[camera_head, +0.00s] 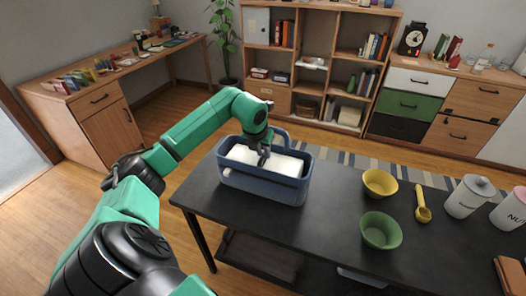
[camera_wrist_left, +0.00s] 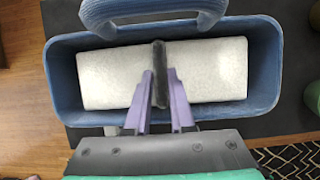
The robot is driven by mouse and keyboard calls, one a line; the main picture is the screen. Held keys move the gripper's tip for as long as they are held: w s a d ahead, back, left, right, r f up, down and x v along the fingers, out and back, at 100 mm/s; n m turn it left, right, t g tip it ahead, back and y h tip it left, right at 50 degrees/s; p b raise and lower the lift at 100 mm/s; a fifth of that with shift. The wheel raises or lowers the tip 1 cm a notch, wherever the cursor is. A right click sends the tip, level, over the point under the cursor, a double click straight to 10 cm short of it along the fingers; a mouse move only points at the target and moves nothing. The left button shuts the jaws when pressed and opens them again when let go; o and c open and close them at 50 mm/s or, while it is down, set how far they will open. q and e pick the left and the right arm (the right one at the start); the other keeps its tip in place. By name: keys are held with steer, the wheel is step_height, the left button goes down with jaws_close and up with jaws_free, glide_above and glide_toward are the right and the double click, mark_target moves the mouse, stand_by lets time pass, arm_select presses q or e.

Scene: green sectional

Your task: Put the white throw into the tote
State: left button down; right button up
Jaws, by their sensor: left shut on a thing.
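The white throw (camera_head: 286,165) is a folded pale block lying inside the blue tote (camera_head: 262,187), between its walls. The tote stands on the dark table. In the left wrist view, the throw (camera_wrist_left: 210,70) spans most of the inside of the tote (camera_wrist_left: 262,75). My left gripper (camera_head: 264,158) reaches down into the tote from above. My right gripper is not in view.
On the dark table (camera_head: 320,222), right of the tote, are a yellow bowl (camera_head: 380,183), a green bowl (camera_head: 380,230), a yellow scoop (camera_head: 422,205) and a white canister (camera_head: 468,197). The tote's handle (camera_wrist_left: 150,18) arches near the gripper.

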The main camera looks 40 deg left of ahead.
arm_select(q)
steer(key=shift+f+b, duration=0.45)
steer(key=shift+f, duration=0.2)
steer(key=c, duration=0.7)
jaws_free()
steer(key=b+v, duration=0.1)
steer(key=v, duration=1.3)
steer(key=shift+s+r, duration=0.2)
